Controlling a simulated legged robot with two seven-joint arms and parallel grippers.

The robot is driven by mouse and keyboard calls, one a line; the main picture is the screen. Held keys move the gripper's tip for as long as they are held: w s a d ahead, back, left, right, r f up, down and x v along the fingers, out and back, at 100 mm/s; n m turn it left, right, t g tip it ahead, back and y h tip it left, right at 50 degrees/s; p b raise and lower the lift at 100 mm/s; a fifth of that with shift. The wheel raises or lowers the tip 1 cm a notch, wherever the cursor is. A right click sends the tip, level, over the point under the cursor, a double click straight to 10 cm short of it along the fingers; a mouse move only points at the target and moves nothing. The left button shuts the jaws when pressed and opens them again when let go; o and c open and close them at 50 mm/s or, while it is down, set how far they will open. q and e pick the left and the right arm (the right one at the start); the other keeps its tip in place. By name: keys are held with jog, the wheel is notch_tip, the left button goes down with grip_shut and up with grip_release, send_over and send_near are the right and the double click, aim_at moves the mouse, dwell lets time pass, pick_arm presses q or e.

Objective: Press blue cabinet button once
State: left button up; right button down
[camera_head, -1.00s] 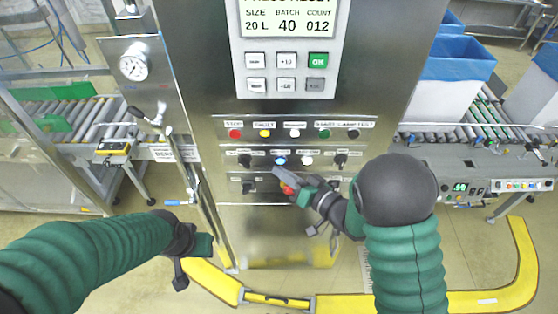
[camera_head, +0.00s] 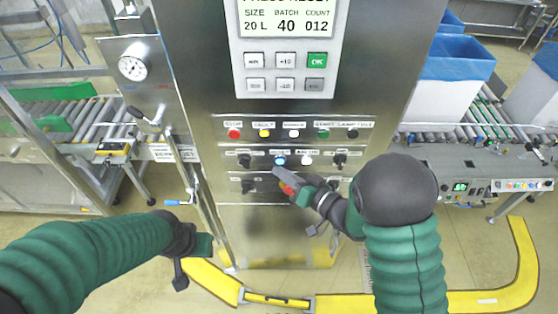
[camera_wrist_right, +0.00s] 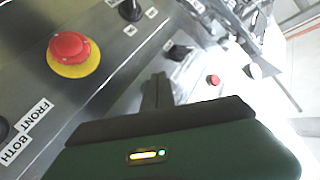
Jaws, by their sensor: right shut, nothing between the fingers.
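The blue button (camera_head: 280,160) glows on the lower control row of the steel cabinet (camera_head: 235,105). My right gripper (camera_head: 277,172) is shut and empty, with its tip just below the blue button. I cannot tell whether the tip touches it. In the right wrist view the dark closed fingers (camera_wrist_right: 158,92) point at the panel, and I cannot make out the blue button there. My left gripper (camera_head: 190,262) hangs low, left of the cabinet, away from the buttons. Its jaws are not clear.
A white button (camera_head: 306,160) and dark knobs (camera_head: 340,160) flank the blue button. A red button (camera_head: 234,133) and others sit in the row above. A red mushroom button (camera_wrist_right: 68,47) on a yellow base shows in the wrist view. Conveyors stand on both sides.

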jog(key=shift+d, duration=0.15)
dwell(0.3)
jog(key=shift+w, duration=0.4)
jog(key=shift+w+r, duration=0.1)
jog(key=shift+w, duration=0.25)
dwell(0.6)
jog(key=shift+s, duration=0.8)
